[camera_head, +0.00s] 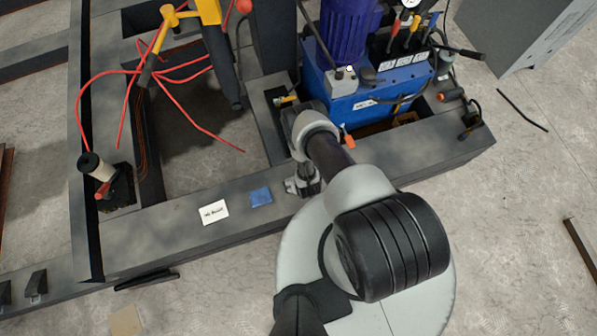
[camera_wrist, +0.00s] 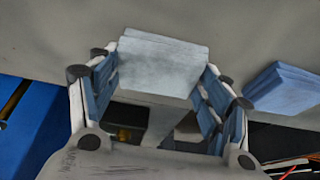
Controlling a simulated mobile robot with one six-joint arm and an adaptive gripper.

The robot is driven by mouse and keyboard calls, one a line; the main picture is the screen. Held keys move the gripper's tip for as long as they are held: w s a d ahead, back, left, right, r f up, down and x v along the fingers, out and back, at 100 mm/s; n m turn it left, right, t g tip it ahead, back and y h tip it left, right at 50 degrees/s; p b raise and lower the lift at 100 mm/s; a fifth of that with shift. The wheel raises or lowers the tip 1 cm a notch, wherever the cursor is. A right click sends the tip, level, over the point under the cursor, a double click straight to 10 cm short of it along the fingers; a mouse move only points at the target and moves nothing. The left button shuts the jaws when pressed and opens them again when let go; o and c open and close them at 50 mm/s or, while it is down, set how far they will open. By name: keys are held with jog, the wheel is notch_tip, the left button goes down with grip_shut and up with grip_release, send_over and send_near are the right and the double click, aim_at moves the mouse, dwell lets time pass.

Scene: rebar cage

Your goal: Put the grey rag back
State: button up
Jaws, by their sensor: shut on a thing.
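The grey rag (camera_wrist: 162,68) is a folded pale grey pad between the two fingers of my gripper (camera_wrist: 158,88) in the wrist view. My gripper is shut on it. In the head view my gripper (camera_head: 304,186) is low over the dark steel beam, and my arm hides most of it and the rag. I cannot tell whether the rag touches the beam. A folded blue rag (camera_head: 261,196) lies on the beam just left of my gripper. It also shows at the right of the wrist view (camera_wrist: 284,88).
A white label card (camera_head: 214,212) lies on the beam (camera_head: 150,238) left of the blue rag. A blue pump unit (camera_head: 365,95) stands behind my gripper. A yellow-black tool (camera_head: 215,45) and red cords (camera_head: 190,125) are at the upper left. A reel (camera_head: 97,170) stands on the left.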

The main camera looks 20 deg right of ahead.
jog(key=o, duration=1)
jog(key=shift+f, duration=0.1)
